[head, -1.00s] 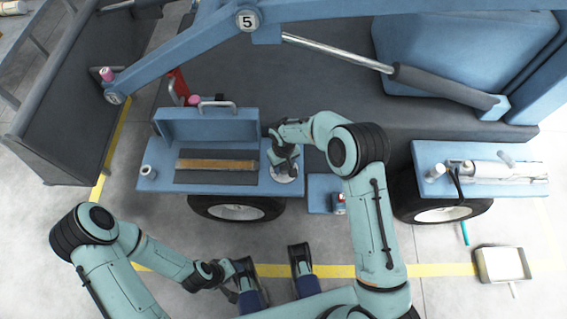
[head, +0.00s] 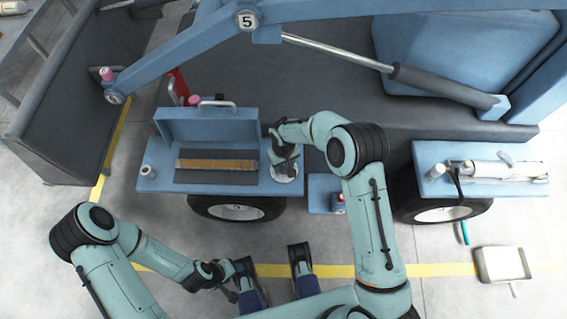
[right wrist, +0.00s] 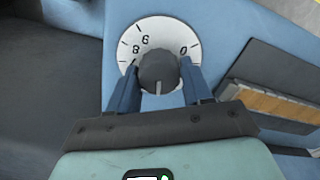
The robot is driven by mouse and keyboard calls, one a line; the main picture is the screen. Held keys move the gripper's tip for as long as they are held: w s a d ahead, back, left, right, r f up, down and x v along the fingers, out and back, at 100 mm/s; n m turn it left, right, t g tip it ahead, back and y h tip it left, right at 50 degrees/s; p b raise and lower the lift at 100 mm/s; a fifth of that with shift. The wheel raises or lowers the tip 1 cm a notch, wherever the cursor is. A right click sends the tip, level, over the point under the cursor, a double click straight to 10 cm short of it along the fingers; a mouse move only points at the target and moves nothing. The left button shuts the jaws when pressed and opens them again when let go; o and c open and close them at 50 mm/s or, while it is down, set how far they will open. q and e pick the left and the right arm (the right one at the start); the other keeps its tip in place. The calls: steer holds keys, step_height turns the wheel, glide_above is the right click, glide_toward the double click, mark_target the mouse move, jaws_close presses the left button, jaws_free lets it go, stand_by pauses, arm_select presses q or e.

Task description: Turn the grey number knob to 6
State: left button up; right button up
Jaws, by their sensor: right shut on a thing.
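The grey knob (right wrist: 157,72) sits at the middle of a round white dial (right wrist: 140,38) marked with black digits and ticks. A pale line on the knob's edge faces the bottom of that view. My right gripper (right wrist: 157,82) is shut on the knob, one finger on each side, hiding part of the dial. In the head view it covers the knob on the dial (head: 285,175). My left gripper (head: 237,280) is low, away from the dial; its jaws are unclear.
The dial is on a blue shelf (head: 150,182) beside an open blue box (head: 208,128) with a brown strip in front. A blue boom (head: 180,58) crosses above. A right shelf (head: 430,158) carries a grey-white cylinder (head: 490,170). Floor shows at the lower right.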

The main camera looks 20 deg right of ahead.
steer(key=shift+w, duration=0.1)
steer(key=m, duration=0.5)
steer(key=shift+d+r+m, duration=0.1)
steer(key=shift+m, duration=0.3)
arm_select(q)
steer(key=shift+s+d+r+p, duration=0.2)
steer(key=shift+s+r+p, duration=0.1)
steer(key=shift+s+r, duration=0.1)
arm_select(e)
steer(key=m, duration=0.5)
steer(key=shift+d, duration=0.15)
steer(key=shift+m, duration=0.3)
steer(key=o, duration=1)
